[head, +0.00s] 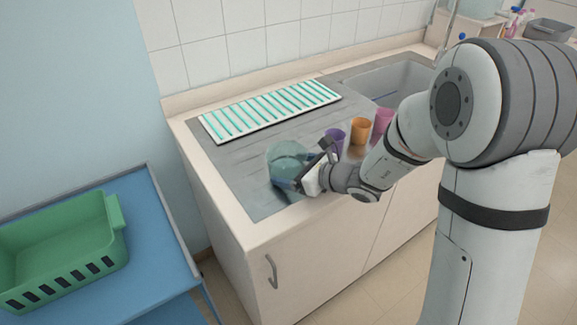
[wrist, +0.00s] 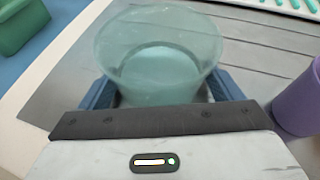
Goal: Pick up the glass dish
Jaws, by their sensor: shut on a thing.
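The glass dish (head: 287,158) is a clear, greenish round vessel at the front left of the grey drainboard on the counter. In the wrist view the dish (wrist: 158,55) stands upright between the two blue fingers of my gripper (wrist: 160,92). In the head view my gripper (head: 287,183) reaches it from the right, low on its side. The gripper is shut on the dish. I cannot tell whether the dish's base touches the drainboard.
A purple cup (head: 335,139) stands close to the right of my gripper, with an orange cup (head: 360,131) and a pink cup (head: 382,123) beyond. A white rack with green strips (head: 204,121) lies behind. A green basket (head: 60,246) sits on a blue cart (head: 165,255) at left.

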